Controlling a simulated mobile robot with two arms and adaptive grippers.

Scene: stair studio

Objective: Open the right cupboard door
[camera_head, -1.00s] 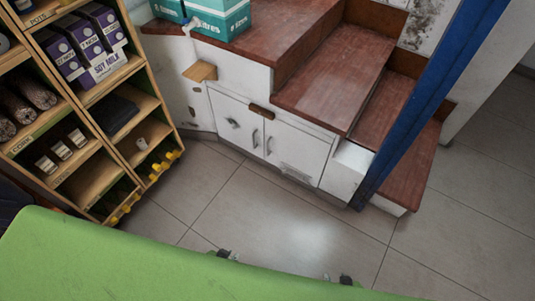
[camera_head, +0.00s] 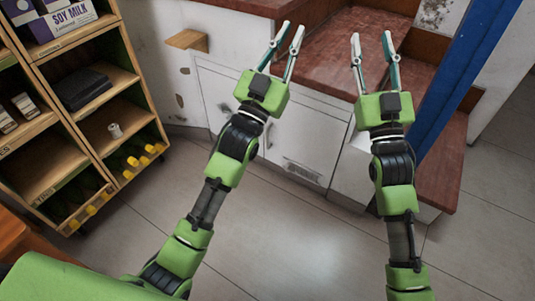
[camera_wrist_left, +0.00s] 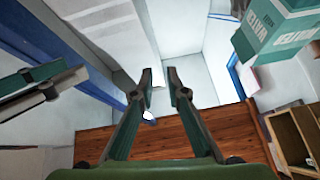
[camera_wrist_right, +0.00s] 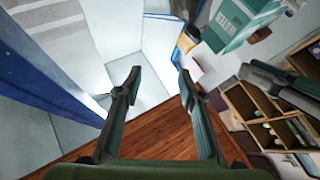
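The white cupboard is built in under the red-brown stairs. Its right door (camera_head: 302,135) is closed, with a slim vertical handle (camera_head: 268,138) near its left edge. The left door (camera_head: 216,93) is partly hidden behind my left arm. My left gripper (camera_head: 293,26) is raised in front of the cupboard and pointed up; it is open in a narrow gap, with nothing between its fingers. My right gripper (camera_head: 371,34) is raised to the right of the door, open wider and empty. Neither wrist view shows the cupboard doors; both grippers appear clear of the handle.
A wooden shelf unit (camera_head: 101,70) with cartons stands at the left. A blue post (camera_head: 455,85) rises by the stairs at the right. A small wooden ledge (camera_head: 187,41) juts beside the cupboard. Tiled floor (camera_head: 290,240) in front is clear.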

